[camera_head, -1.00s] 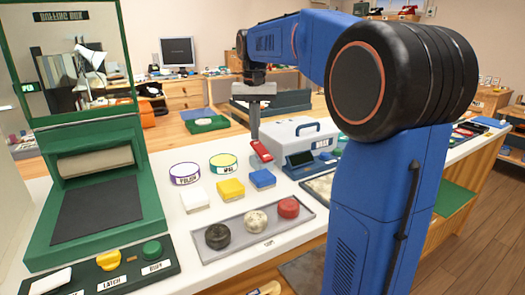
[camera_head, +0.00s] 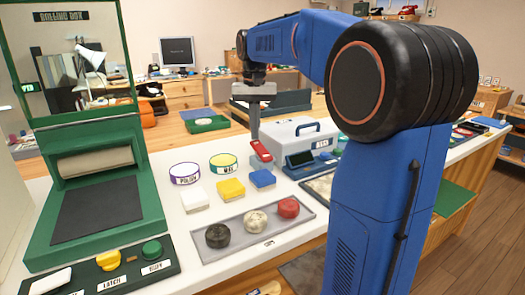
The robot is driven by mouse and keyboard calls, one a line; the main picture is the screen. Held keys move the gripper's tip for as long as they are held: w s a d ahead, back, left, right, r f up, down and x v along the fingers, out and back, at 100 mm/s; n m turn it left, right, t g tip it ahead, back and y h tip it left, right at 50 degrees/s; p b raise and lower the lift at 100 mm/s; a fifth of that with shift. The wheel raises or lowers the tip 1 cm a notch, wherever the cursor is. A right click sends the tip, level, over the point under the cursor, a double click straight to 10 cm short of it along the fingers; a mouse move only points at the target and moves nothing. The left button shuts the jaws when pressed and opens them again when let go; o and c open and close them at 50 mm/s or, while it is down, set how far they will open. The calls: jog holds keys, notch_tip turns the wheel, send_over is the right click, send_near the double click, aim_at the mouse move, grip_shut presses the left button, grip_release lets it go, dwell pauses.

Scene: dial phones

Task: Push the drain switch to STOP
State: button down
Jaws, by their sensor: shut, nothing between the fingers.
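My gripper (camera_head: 255,138) is shut and empty. It points straight down at the left end of a white box with a blue handle (camera_head: 297,139). A small red tilted piece (camera_head: 261,151) with a pale mark sits just below the fingertips, at the box's left side. It may be the drain switch, but I cannot read a DRAIN or STOP label here. The fingertips look very close to the red piece; I cannot tell whether they touch it.
A green machine (camera_head: 95,190) with a clear panel stands at left. Its front panel (camera_head: 125,272) has white, yellow and green controls. A grey tray (camera_head: 235,241) holds black, cream and red round pieces. White, yellow and blue blocks (camera_head: 231,189) and two round tins (camera_head: 185,173) stand behind it.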

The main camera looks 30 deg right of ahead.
jog(key=shift+f, duration=1.05)
jog(key=shift+r, duration=0.2)
jog(key=shift+r, duration=1.4)
